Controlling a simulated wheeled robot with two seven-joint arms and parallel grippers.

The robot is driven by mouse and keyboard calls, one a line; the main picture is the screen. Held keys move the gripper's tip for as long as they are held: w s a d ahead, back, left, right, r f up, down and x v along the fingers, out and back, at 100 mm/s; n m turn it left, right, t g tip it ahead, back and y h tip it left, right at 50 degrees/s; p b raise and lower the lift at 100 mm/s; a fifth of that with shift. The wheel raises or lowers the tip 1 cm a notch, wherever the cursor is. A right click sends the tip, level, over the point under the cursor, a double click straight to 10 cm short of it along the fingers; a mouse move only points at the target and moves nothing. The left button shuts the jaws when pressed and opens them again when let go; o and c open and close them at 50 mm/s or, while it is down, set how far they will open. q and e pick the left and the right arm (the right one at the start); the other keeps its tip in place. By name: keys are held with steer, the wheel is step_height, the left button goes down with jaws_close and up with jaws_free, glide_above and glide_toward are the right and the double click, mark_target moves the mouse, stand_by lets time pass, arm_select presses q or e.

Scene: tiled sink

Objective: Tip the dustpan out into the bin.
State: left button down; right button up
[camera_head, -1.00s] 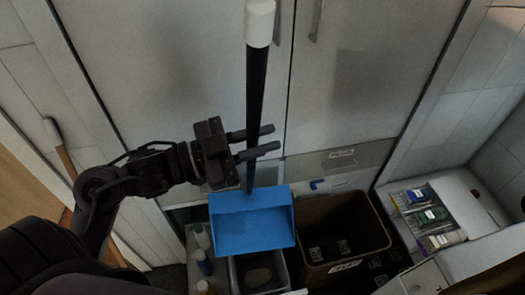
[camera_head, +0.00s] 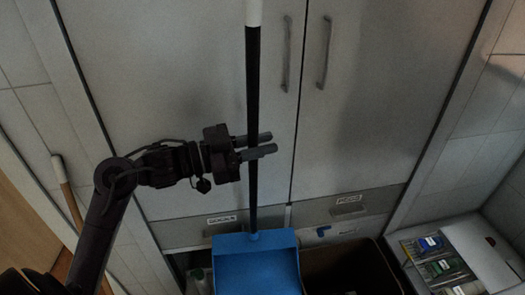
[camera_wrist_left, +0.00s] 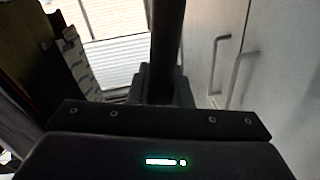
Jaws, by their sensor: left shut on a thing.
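The blue dustpan (camera_head: 256,265) hangs upright at the lower end of a long black handle (camera_head: 252,90) with a white top. My left gripper (camera_head: 262,147) is shut on the handle, partway up it. The handle also shows between the jaws in the left wrist view (camera_wrist_left: 167,45). The dark bin (camera_head: 345,270) stands at the lower right of the dustpan, and its lower part is cut off by the frame. I cannot make out any contents in the pan. My right gripper is not in view.
White cabinet doors (camera_head: 370,100) with metal handles stand behind the dustpan. An open white box (camera_head: 450,255) with small packets lies right of the bin. A wooden stick with a pale tip (camera_head: 68,195) leans at the left. Bottles partly show beside the pan.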

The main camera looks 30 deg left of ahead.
arm_select(q)
steer(key=w+a+r+n+p, duration=0.1)
steer(key=w+a+n+p, duration=0.1)
steer(key=w+a, duration=0.4)
steer(key=shift+w, duration=1.55)
